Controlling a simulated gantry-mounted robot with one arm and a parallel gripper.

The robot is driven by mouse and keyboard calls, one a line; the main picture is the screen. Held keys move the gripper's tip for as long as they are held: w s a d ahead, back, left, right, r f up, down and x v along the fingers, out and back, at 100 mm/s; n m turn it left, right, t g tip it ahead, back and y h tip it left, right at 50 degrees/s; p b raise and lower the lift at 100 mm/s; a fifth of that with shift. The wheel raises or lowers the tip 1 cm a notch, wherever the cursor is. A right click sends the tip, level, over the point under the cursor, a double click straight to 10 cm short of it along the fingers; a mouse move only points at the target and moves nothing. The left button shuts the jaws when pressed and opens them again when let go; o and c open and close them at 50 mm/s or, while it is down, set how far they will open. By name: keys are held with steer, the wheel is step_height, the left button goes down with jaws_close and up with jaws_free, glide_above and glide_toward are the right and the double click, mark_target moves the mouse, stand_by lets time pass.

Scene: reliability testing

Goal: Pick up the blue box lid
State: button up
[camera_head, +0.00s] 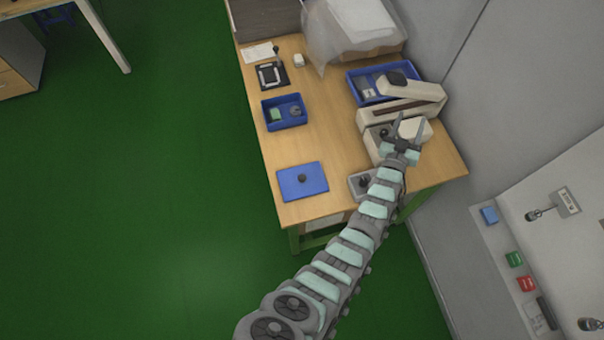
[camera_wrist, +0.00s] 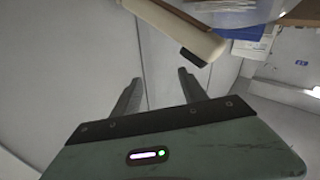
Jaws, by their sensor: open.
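The blue box lid (camera_head: 303,182) is a flat blue rectangle with a dark round knob in its middle. It lies on the near left corner of the wooden table in the head view. My gripper (camera_head: 409,122) is open, with its two fingers apart, over the right side of the table by the cream machine. It is well to the right of the lid and farther back. In the wrist view my gripper (camera_wrist: 160,88) shows both fingers spread with nothing between them. The lid is not in the wrist view.
A blue open box (camera_head: 284,123) with small items stands behind the lid. A cream machine (camera_head: 378,108) and a larger blue tray (camera_head: 356,90) are at the right. A small grey box (camera_head: 354,188) is right of the lid. The wooden table (camera_head: 335,140) is bare between them.

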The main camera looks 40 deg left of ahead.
steer(key=w+a+f+m+g+h, duration=0.1)
steer(key=w+a+f+g+h, duration=0.25)
steer(key=w+f, duration=0.2)
steer(key=s+a+f+g, duration=0.1)
steer(key=s+a+f+m+g+h, duration=0.1)
steer(key=s+g, duration=0.1)
steer(key=s+a+f+g, duration=0.1)
steer(key=shift+s+f+m+g+h, duration=0.2)
steer(key=shift+f+m+g+h, duration=0.05)
steer(key=shift+m+g, duration=0.1)
steer(key=s+a+f+g+h, duration=0.1)
steer(key=s+a+g, duration=0.4)
steer(key=s, duration=0.7)
steer(key=g, duration=0.5)
glide_above(302, 177)
steer(key=f, duration=0.3)
steer(key=shift+s+f+h+b, duration=0.2)
steer(key=shift+s+h+b, duration=0.1)
steer(key=shift+h+b, duration=0.1)
steer(key=shift+w+f, duration=0.2)
steer(key=shift+f, duration=0.4)
step_height(302, 177, down, 3)
steer(key=shift+w+d+r, duration=0.1)
steer(key=shift+d, duration=0.05)
steer(key=shift+f, duration=0.65)
